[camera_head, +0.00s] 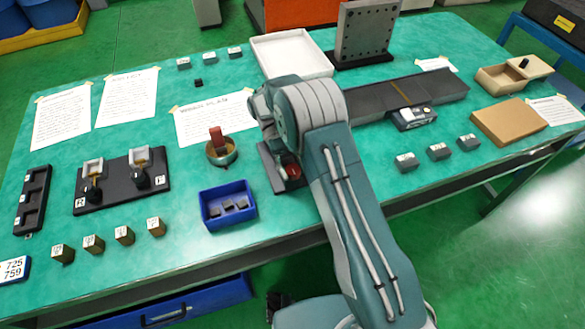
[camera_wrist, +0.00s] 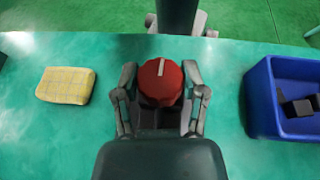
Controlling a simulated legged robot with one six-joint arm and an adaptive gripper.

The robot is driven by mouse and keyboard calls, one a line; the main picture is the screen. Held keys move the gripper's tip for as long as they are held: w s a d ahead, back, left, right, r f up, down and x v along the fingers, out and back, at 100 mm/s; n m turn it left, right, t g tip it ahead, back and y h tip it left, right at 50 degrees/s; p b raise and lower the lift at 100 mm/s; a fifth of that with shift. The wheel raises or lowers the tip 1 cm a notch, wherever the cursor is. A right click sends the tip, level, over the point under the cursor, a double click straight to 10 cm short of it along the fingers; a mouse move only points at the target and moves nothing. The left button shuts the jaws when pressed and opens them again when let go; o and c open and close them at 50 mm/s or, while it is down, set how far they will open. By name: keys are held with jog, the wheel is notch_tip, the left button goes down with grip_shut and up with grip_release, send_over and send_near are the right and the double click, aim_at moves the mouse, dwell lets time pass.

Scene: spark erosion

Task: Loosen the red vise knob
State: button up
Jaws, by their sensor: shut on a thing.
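The red vise knob (camera_wrist: 161,84) has a white line on top, pointing nearly straight up in the wrist view. The fingers of my gripper (camera_wrist: 160,93) are on its left and right sides, shut on it. In the head view a bit of the red knob (camera_head: 293,171) shows beside my arm. The dark vise (camera_head: 268,163) sits near the front edge of the table, partly covered by my arm. Most of my gripper is hidden there.
A blue bin (camera_head: 228,206) with dark blocks stands to the left of the vise in the head view. A yellow cloth or sponge (camera_wrist: 66,86) lies on the other side. A round fixture with a red lever (camera_head: 218,142) stands behind the bin. A dark rail (camera_head: 375,98) lies behind my arm.

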jog(key=shift+w, duration=0.1)
dwell(0.3)
jog(key=o, duration=1.2)
jog(key=shift+a, duration=0.1)
jog(key=shift+c, duration=0.2)
